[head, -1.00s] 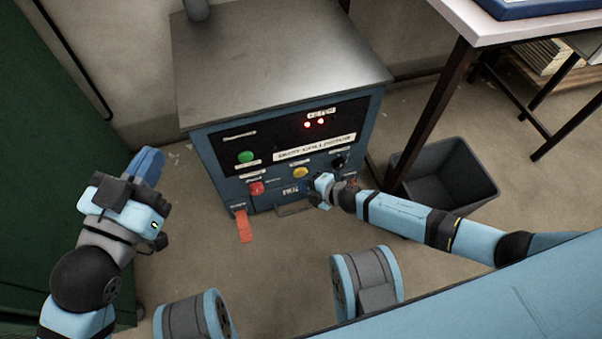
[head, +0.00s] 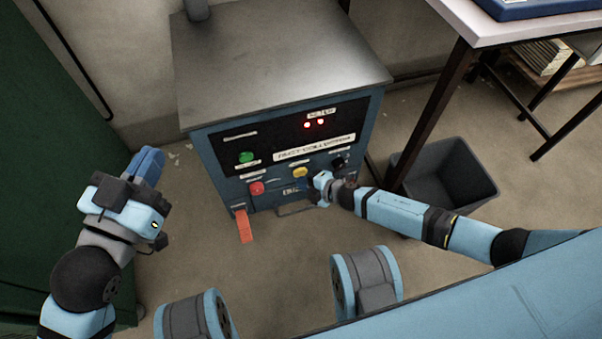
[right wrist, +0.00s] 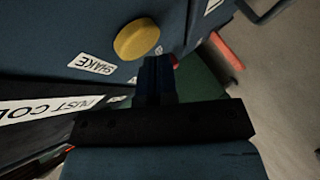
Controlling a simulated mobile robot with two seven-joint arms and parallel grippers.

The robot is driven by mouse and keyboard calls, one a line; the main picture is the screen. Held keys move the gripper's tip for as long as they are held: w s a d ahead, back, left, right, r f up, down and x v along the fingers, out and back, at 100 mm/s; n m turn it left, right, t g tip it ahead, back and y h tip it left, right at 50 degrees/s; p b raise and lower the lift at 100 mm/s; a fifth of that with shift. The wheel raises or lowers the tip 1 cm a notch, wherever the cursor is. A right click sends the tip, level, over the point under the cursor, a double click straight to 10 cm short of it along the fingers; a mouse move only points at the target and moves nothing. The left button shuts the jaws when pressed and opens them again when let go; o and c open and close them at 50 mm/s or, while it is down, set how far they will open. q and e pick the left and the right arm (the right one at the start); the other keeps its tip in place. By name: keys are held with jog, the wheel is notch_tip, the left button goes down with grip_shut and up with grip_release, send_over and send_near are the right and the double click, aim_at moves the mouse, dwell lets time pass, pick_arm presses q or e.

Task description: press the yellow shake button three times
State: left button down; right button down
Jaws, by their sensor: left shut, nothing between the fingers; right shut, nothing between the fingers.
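The yellow shake button (head: 300,172) is on the front panel of the blue dust collector (head: 216,165). In the right wrist view the yellow button (right wrist: 137,40) stands out from the panel, beside a label reading SHAKE (right wrist: 91,63). My right gripper (head: 318,182) is shut and empty, close to the panel, just right of and below the button in the head view. In the right wrist view its fingertips (right wrist: 158,62) are beside the button; I see a small gap between them. My left gripper (head: 148,163) is shut and empty, off to the left, away from the machine.
A green button (head: 246,157), a red button (head: 257,188) and a black knob (head: 340,163) share the panel. A red tag (head: 245,228) hangs low on the left. A dark bin (head: 445,175) and a table (head: 520,25) stand to the right.

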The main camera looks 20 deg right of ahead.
jog(key=shift+w, duration=0.8)
dwell(0.5)
dwell(0.4)
jog(key=shift+s+p, duration=0.3)
jog(key=shift+s, duration=0.9)
jog(key=s+p, duration=0.1)
jog(key=s, duration=0.4)
jog(key=shift+d, duration=0.1)
dwell(2.1)
